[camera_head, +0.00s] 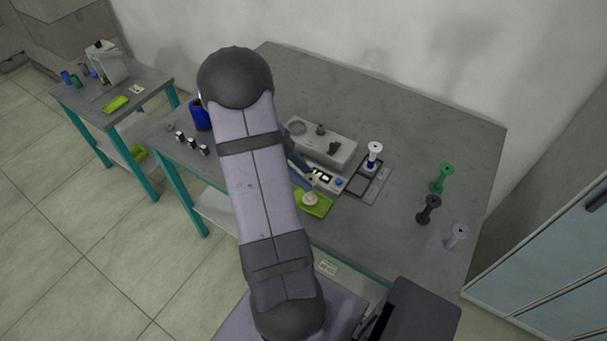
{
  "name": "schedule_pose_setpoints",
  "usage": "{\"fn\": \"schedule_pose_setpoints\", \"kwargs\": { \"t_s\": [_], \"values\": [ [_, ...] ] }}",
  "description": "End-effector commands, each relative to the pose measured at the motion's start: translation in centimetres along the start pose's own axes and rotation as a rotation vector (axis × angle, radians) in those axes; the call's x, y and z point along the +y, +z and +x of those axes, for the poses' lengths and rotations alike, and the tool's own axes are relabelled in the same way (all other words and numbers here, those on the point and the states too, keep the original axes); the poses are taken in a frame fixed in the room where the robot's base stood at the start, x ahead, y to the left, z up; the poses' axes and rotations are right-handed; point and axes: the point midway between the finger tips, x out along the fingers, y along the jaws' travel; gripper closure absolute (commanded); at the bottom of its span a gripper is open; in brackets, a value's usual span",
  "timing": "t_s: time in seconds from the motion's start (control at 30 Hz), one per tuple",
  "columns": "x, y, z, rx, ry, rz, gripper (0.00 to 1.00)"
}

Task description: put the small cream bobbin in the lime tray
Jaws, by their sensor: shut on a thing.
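The small cream bobbin (311,198) shows just right of my arm, over the lime tray (325,207). The lime tray sits on the grey table in front of the winding machine, its left part hidden by my arm. My gripper (312,186) is mostly hidden behind my arm; its visible end is at the top of the cream bobbin and is shut on it. I cannot tell whether the bobbin touches the tray floor.
The winding machine (325,143) stands behind the tray; a white bobbin (374,150) stands at its right. Green (443,178), black (428,210) and pale lilac (456,236) bobbins stand at the right. A blue spool (200,115) is left.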

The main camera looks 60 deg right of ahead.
Motion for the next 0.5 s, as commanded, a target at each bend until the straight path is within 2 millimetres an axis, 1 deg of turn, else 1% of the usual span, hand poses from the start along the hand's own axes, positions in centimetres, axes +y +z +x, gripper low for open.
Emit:
{"fn": "schedule_pose_setpoints", "kwargs": {
  "t_s": [0.5],
  "values": [
    [0.01,0.55,0.80,0.000,0.000,0.000,0.81]
  ]
}}
